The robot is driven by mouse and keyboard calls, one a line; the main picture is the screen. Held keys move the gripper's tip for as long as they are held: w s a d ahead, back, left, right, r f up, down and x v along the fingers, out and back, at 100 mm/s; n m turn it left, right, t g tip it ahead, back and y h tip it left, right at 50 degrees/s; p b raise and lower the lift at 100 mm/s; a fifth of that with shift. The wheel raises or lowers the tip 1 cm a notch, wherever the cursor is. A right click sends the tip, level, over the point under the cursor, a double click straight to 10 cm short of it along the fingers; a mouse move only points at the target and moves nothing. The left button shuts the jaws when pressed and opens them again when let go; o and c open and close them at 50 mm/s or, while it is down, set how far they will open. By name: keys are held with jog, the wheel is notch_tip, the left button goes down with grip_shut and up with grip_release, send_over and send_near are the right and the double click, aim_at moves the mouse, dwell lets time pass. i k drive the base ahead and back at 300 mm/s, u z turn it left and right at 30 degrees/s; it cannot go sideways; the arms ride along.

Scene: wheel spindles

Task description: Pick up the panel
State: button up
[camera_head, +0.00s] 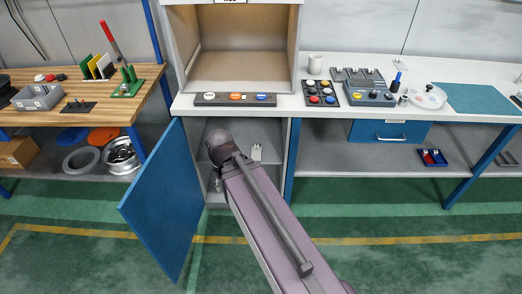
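Several thin upright panels, green, yellow and white (105,66), stand side by side on the wooden workbench (150,80) at the left. I cannot tell which one the task names. A black-and-white object (256,153) is inside the open cabinet under the white counter. My arm reaches up from the bottom right to the cabinet opening, where its dark rounded joint covers part of the inside. My gripper cannot be made out; it is hidden behind my arm or out of the picture.
The blue cabinet door (162,200) stands open to the left. A red-handled tool on a green base (128,85) is right of the panels. Button strips (235,99), a mug (315,64) and a control box (369,93) are on the counter (285,104). The green floor is clear at right.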

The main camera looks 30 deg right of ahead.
aim_at(256, 150)
jog(key=z, duration=0.2)
jog(key=i, duration=0.9)
jog(key=u, duration=0.3)
